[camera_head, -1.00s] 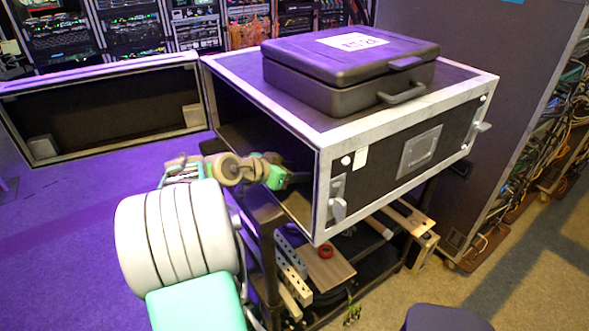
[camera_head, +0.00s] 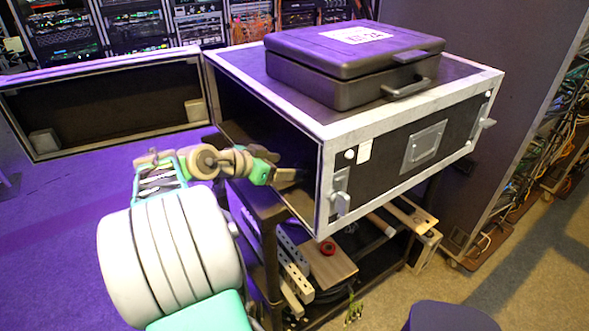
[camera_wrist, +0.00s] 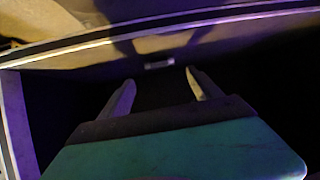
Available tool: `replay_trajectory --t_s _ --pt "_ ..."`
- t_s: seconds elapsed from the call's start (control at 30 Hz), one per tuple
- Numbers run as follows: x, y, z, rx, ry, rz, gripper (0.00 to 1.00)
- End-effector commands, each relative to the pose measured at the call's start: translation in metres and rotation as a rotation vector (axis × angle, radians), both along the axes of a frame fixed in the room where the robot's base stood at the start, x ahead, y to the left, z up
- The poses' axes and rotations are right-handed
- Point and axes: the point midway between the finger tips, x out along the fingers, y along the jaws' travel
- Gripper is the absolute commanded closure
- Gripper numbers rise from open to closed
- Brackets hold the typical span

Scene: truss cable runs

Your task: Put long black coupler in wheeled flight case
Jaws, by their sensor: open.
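The black flight case (camera_head: 345,105) with pale metal edges stands in the middle of the head view, its left end open. No wheels on it can be made out. My gripper (camera_head: 288,176) reaches into that open end from the left, its fingers dark and partly hidden by the case. In the wrist view my gripper (camera_wrist: 160,92) shows two fingers spread apart with nothing between them. A pale edge crosses above them, with a small light fitting (camera_wrist: 158,64) on the wall ahead. The inside is very dark. I cannot make out a long black coupler in either view.
A black hard case (camera_head: 350,65) with a white label lies on top. A detached lid panel (camera_head: 100,110) stands at left. Under the case a dark cart frame (camera_head: 268,255) holds wooden blocks (camera_head: 328,262) and a red roll (camera_head: 327,247). A cable rack (camera_head: 540,160) stands at right.

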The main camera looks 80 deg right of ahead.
Motion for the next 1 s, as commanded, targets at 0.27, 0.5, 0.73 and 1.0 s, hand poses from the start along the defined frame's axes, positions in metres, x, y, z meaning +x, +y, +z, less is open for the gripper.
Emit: replay_trajectory --t_s 0.27,0.5,0.73,1.0 --pt "0.027 0.041 0.026 0.000 0.000 0.002 0.27" --pt "0.055 0.055 0.023 0.053 -0.008 0.100 0.27" --pt "0.212 0.202 -0.026 0.437 0.055 0.919 0.27" --pt "0.221 0.450 -0.070 0.752 0.380 1.890 0.27"
